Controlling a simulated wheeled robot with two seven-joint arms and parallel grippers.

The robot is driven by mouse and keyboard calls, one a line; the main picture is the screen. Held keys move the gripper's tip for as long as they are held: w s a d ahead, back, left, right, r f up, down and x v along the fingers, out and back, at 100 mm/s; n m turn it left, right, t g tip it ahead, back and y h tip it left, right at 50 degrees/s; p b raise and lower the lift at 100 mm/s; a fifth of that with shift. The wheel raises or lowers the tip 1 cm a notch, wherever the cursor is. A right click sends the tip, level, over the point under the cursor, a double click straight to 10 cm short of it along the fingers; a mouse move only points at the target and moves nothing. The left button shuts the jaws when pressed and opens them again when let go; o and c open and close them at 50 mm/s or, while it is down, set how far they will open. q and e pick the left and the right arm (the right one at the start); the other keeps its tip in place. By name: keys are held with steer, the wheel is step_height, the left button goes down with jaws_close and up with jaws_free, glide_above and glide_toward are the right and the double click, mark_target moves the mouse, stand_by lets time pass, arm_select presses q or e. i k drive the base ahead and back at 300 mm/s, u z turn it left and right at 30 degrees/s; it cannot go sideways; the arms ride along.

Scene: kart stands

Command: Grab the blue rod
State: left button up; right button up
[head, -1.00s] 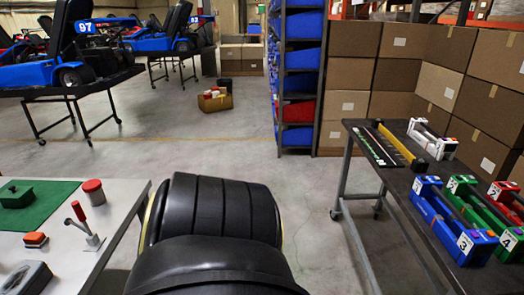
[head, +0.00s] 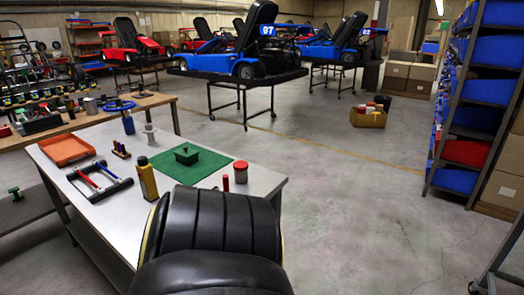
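A small black rack (head: 82,190) lies on the grey table at the left, near its left front edge. A red rod (head: 87,180) and what looks like a blue rod (head: 107,172) rest in it side by side, small in the view. Neither of my grippers is in the head view, so whether they are open or shut is hidden.
A wooden bench (head: 152,102) stands behind.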

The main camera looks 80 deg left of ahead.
mark_target(120, 180)
steer(key=u, duration=1.85)
steer(key=i, duration=4.75)
steer(key=u, duration=2.75)
steer(key=i, duration=3.2)
steer(key=u, duration=0.2)
